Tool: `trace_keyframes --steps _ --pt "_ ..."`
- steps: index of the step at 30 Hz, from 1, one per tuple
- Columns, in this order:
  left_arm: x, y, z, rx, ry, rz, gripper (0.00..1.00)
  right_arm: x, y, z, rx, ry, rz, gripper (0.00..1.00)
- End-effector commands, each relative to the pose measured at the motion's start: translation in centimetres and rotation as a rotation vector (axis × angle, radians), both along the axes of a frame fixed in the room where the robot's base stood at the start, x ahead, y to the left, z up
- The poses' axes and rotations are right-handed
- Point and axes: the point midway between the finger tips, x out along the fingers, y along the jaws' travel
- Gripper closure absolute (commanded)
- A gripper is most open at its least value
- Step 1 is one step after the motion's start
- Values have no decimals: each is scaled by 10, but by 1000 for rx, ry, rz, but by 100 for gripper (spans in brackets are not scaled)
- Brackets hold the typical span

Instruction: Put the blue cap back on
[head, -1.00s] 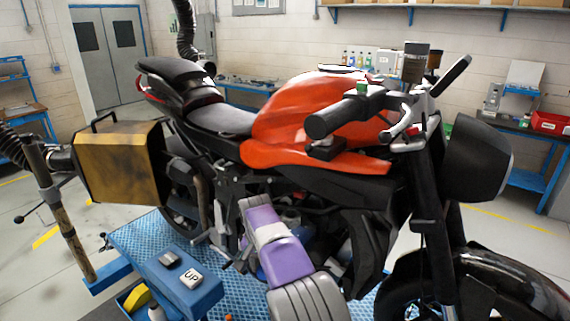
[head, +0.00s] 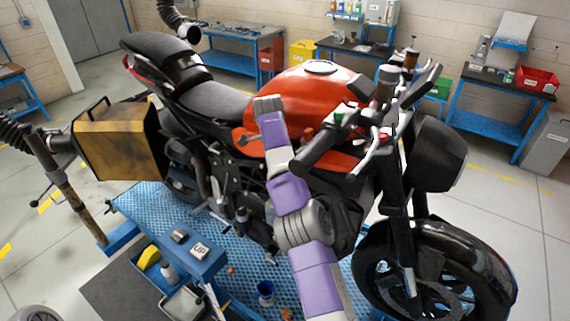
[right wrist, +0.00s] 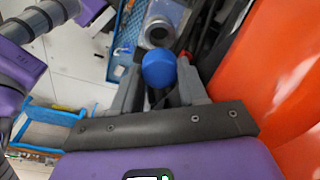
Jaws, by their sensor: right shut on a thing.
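The blue cap (right wrist: 159,70) is between the fingers of my right gripper (right wrist: 159,86) in the right wrist view, with its round face showing. The gripper is shut on it. In the head view my right arm reaches up from the bottom beside the orange tank (head: 308,88) of the motorcycle. The cap cannot be made out there. In the right wrist view orange bodywork (right wrist: 285,90) lies close on the right of the gripper. My left gripper is not in view.
The black seat (head: 213,102) and a yellow-brown side case (head: 115,143) are on the left. Handlebars and the front wheel (head: 432,270) are on the right. The bike stands on a blue lift platform (head: 140,205). A small blue cup (head: 266,292) stands on the platform.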

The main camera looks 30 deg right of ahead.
Motion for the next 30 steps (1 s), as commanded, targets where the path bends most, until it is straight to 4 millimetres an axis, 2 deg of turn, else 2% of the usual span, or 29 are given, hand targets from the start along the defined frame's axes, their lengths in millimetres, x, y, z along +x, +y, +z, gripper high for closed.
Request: trace_keyframes --steps 8,19,30 --pt "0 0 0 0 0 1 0 1 1 -11 1 6 -9 89" --pt "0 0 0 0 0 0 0 0 0 -39 0 0 -12 89" --pt "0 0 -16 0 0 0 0 1 -1 -63 1 -2 -10 89"
